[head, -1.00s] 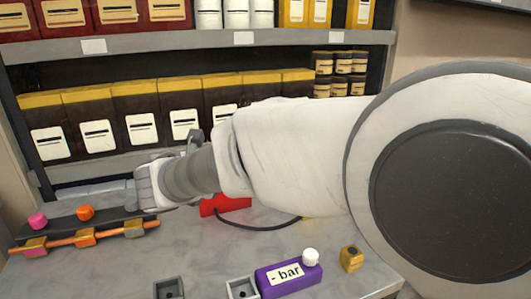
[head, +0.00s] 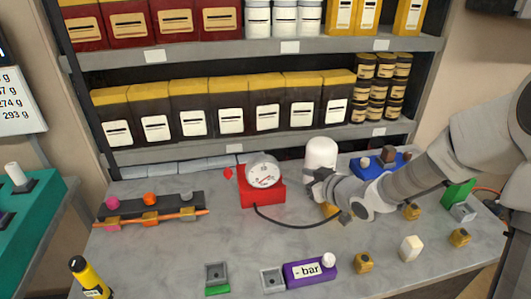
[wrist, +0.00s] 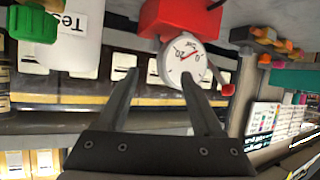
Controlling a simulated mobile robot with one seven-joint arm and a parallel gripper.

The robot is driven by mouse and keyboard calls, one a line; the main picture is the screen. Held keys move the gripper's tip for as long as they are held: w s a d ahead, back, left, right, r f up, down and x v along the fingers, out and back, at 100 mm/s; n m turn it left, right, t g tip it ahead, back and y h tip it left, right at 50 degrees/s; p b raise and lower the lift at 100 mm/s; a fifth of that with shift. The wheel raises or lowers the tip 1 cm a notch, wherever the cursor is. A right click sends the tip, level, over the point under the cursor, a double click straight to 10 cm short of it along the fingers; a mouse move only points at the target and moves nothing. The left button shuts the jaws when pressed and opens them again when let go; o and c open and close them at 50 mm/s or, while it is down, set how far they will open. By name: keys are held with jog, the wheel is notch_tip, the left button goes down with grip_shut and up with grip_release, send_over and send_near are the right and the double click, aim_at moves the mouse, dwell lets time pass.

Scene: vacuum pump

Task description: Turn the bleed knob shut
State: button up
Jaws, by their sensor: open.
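A red box (head: 262,192) with a round white dial gauge (head: 263,172) stands at the middle back of the counter. A small red knob-like part (head: 228,173) shows at the gauge's left; I cannot tell for certain that it is the bleed knob. In the upside-down wrist view the gauge (wrist: 183,60) is beyond my fingers, with the red part (wrist: 228,90) to its right. My gripper (head: 318,186) is right of the red box, in front of a white rounded vessel (head: 321,152). Its fingers (wrist: 158,82) are apart, with nothing held between them.
A dark hose (head: 300,222) runs from the red box toward my gripper. A purple "- bar" box (head: 308,272) with a white knob (head: 328,260) is at the front. A rack (head: 150,206) with coloured knobs is at left. A blue block (head: 378,166) is behind my arm. The front-left counter has free room.

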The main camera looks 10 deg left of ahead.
aim_at(271, 163)
jog(key=shift+m, duration=0.4)
jog(key=x, duration=0.5)
jog(key=b+x, duration=0.1)
jog(key=x, duration=0.5)
jog(key=r+x, duration=0.1)
jog(key=x, duration=0.5)
jog(key=shift+w+d, duration=0.1)
jog(key=shift+w, duration=0.25)
jog(key=shift+b, duration=0.3)
grip_shut()
